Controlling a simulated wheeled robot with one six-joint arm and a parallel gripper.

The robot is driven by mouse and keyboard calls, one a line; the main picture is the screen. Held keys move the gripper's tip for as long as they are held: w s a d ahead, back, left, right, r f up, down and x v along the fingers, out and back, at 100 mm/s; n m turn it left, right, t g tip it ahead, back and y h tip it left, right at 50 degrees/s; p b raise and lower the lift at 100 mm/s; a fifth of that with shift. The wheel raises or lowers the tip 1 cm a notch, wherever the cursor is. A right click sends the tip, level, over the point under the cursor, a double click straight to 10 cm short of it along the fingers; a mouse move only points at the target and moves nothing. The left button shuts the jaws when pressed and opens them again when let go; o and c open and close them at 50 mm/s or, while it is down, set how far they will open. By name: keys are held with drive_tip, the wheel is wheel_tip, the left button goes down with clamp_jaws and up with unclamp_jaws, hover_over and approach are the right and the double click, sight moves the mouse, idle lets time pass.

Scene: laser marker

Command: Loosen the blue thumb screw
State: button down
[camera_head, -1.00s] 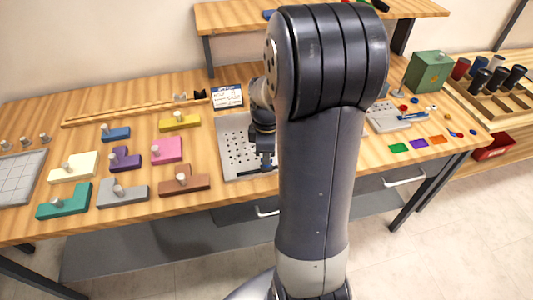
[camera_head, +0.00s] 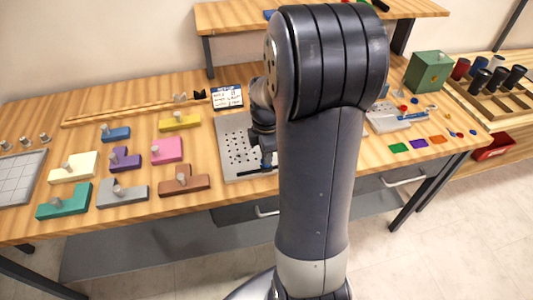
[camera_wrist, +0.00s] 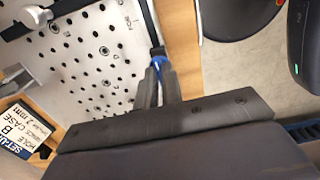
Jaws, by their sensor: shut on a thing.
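The blue thumb screw (camera_wrist: 159,62) shows in the wrist view between the tips of my gripper (camera_wrist: 158,78), beside a dark post at the edge of a perforated metal plate (camera_wrist: 75,75). My gripper's fingers are shut on the screw, and they hide part of it. In the head view the plate (camera_head: 232,150) lies at mid-table, and my gripper (camera_head: 268,161) is low over its right side. My arm hides the rest of the plate there.
A setup card (camera_head: 228,96) stands behind the plate. Several coloured blocks with knobs, such as a brown one (camera_head: 184,182) and a pink one (camera_head: 167,150), lie to the left. A green box (camera_head: 428,71) stands at the right. The table's front edge is close.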

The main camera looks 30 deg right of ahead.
drive_tip(key=c, duration=1.6)
unclamp_jaws()
drive_tip(key=shift+o, duration=0.2)
wheel_tip(320, 180, up, 11)
drive_tip(key=shift+f, duration=0.2)
wheel_tip(320, 180, down, 11)
drive_tip(key=shift+r, duration=0.2)
